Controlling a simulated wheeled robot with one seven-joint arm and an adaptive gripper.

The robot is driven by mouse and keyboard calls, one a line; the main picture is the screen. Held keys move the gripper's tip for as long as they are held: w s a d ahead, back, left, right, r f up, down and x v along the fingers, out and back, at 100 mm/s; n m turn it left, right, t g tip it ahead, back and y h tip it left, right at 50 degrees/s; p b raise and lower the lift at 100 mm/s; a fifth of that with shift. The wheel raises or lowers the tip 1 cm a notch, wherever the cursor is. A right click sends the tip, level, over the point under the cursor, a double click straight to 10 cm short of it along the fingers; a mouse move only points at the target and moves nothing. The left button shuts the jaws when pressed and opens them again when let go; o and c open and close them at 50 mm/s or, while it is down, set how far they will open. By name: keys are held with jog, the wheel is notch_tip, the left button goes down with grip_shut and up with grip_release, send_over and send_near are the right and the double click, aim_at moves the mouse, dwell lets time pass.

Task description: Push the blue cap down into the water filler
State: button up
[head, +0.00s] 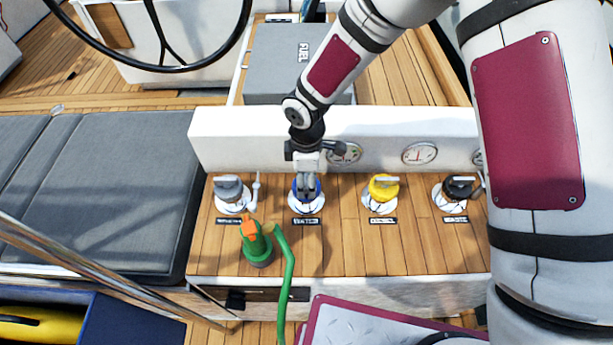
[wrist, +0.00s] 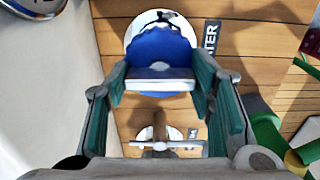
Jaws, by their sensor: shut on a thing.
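The blue cap (head: 317,187) is at the second deck filler from the left in the head view, over the white ring of the water filler (head: 304,209). My gripper (head: 307,186) points down from above and hides much of the cap. In the wrist view, the blue cap (wrist: 160,48) has a pale raised grip bar, and my gripper (wrist: 160,85) has its green-padded fingers closed on either side of it. The white ring (wrist: 141,25) shows beyond the cap beside a label ending in "TER". I cannot tell how deep the cap sits.
A grey cap (head: 229,188) stands to the left, with a yellow cap (head: 383,187) and black cap (head: 458,188) to the right. A green nozzle (head: 256,247) with a hose stands in front. A white wall with gauges (head: 420,153) and a grey FUEL box (head: 280,60) lie behind.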

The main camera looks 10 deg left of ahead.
jog(key=o, duration=1)
jog(key=shift+f, duration=0.1)
jog(key=shift+r+p, duration=2)
jog(key=shift+r, duration=3.55)
jog(key=shift+s, duration=0.15)
